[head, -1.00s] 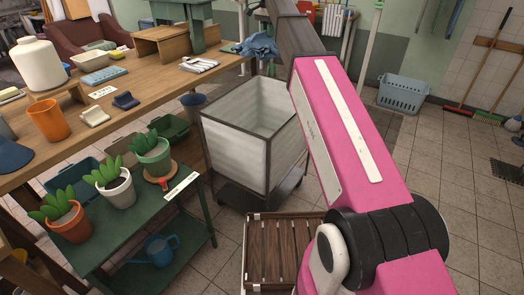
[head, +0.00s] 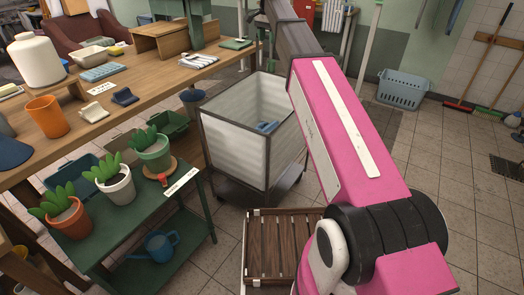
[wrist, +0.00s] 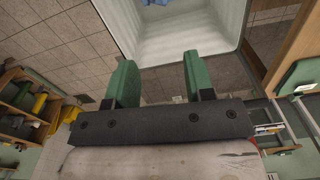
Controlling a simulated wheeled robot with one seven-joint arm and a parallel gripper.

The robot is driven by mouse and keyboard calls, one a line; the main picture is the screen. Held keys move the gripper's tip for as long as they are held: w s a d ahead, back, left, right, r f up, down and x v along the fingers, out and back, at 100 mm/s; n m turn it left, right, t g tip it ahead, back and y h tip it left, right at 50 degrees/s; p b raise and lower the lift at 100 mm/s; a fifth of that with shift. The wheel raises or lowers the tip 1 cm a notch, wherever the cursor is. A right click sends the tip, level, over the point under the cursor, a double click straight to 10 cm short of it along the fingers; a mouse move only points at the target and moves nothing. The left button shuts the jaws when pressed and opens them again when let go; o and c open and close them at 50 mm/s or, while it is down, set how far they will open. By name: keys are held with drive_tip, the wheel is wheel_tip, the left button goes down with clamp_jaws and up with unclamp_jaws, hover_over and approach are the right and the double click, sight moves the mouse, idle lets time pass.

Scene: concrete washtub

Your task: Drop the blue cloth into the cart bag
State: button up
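The blue cloth (head: 267,127) lies inside the cart bag (head: 236,149), a pale open-topped bag in a dark wheeled frame. Only a small part of the cloth shows over the rim in the head view. In the wrist view a bit of the cloth (wrist: 155,2) shows at the top edge, inside the pale bag (wrist: 190,48). My gripper (wrist: 156,72) has its two green fingers spread apart with nothing between them, and it is above and beside the bag. In the head view my gripper is hidden behind my arm.
A wooden workbench (head: 140,72) stands left of the cart. A green shelf cart (head: 150,208) with potted plants stands in front left, and a slatted wooden crate (head: 280,250) is on the floor in front. A blue laundry basket (head: 402,91) stands at the back right, with open tiled floor around.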

wheel_tip(320, 180, up, 11)
idle(0.6)
drive_tip(key=shift+f, duration=0.1)
